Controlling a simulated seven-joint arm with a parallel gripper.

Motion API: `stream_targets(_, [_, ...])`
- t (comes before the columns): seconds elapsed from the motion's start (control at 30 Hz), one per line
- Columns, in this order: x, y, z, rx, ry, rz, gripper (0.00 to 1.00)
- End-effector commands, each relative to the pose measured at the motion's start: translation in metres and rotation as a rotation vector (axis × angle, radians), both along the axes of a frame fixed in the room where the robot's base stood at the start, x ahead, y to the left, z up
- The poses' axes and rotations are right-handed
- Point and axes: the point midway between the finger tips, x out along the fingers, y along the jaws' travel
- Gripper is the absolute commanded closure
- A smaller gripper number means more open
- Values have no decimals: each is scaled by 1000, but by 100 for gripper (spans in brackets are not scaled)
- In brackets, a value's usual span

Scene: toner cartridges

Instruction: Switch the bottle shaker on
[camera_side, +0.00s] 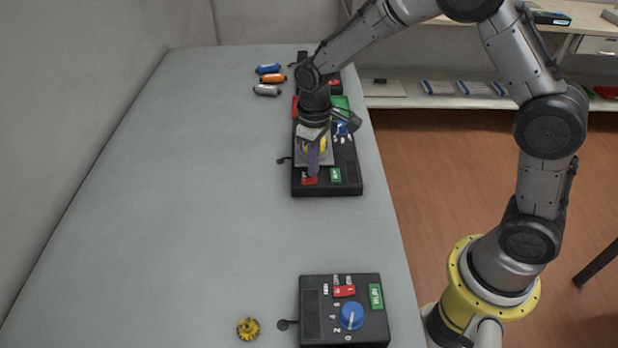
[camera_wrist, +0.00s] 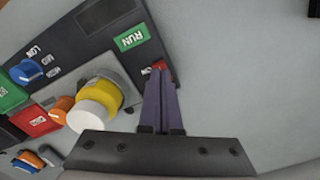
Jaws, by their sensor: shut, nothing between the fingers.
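The bottle shaker, seemingly the dark unit (camera_side: 350,178) under my gripper, has a grey plate, a blue knob (camera_side: 342,128), a green RUN label (camera_side: 335,175) and a red switch (camera_side: 309,180). In the wrist view the red switch (camera_wrist: 160,66) is partly hidden behind my fingertips, so its position cannot be read. A yellow and white bottle (camera_wrist: 100,97) is on the plate beside my fingers. My gripper (camera_wrist: 161,72) is shut and empty, its purple fingers together, pointing down at the red switch. I cannot tell whether they touch it.
A second dark control box (camera_side: 318,322) with a blue knob lies at the front, beside a small yellow gear-like part (camera_side: 248,328). Blue, orange (camera_side: 272,78) and white bottles lie at the back. Another unit with green and red parts stands behind the shaker. The table's left side is clear.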

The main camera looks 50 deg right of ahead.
Motion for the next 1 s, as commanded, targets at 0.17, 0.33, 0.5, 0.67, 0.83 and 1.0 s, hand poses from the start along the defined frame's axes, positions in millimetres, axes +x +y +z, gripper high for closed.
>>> stream_targets(0.17, [0,0,0,0,0,0,100])
stream_targets(0.33, [0,0,-1,0,1,0,100])
stream_targets(0.5, [0,0,-4,0,1,0,100])
stream_targets(0.67, [0,0,-6,0,1,0,100])
stream_targets(0.83, [0,0,-8,0,0,0,100])
stream_targets(1.0, [0,0,-10,0,0,0,100])
